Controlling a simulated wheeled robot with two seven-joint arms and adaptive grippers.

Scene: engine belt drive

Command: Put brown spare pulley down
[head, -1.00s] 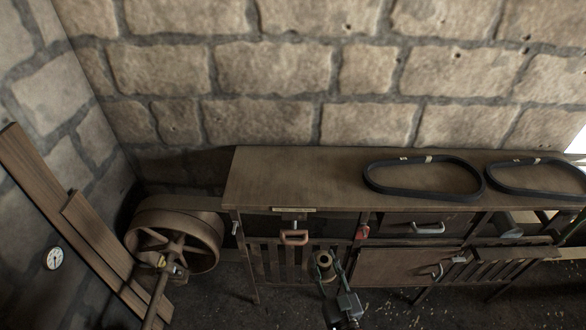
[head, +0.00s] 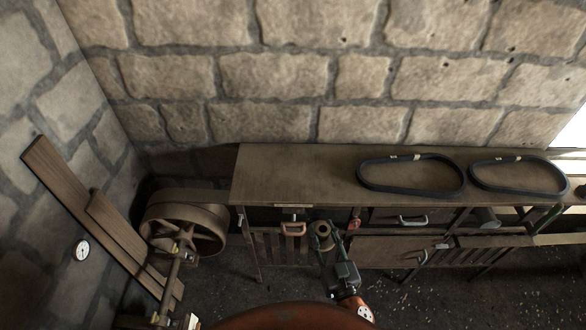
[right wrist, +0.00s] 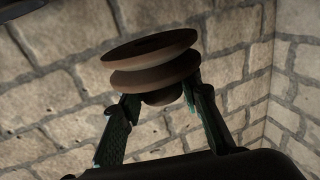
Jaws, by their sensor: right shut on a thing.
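The brown spare pulley (head: 321,228) is in my right gripper (head: 325,241), in front of the workbench's front side in the head view. In the right wrist view the pulley (right wrist: 150,62) shows as two round flanges with a groove between. Its narrow lower hub sits between the two green fingers of the right gripper (right wrist: 161,98), which are shut on it. The pulley is held in the air and touches no surface that I can see. My left gripper is not in view.
The brown workbench (head: 290,180) has a clear left top; two black belts (head: 411,190) (head: 519,188) lie on its right part. A spoked wheel (head: 184,222) and leaning planks (head: 85,205) stand left. A rounded rust-orange surface (head: 285,318) crosses the bottom edge.

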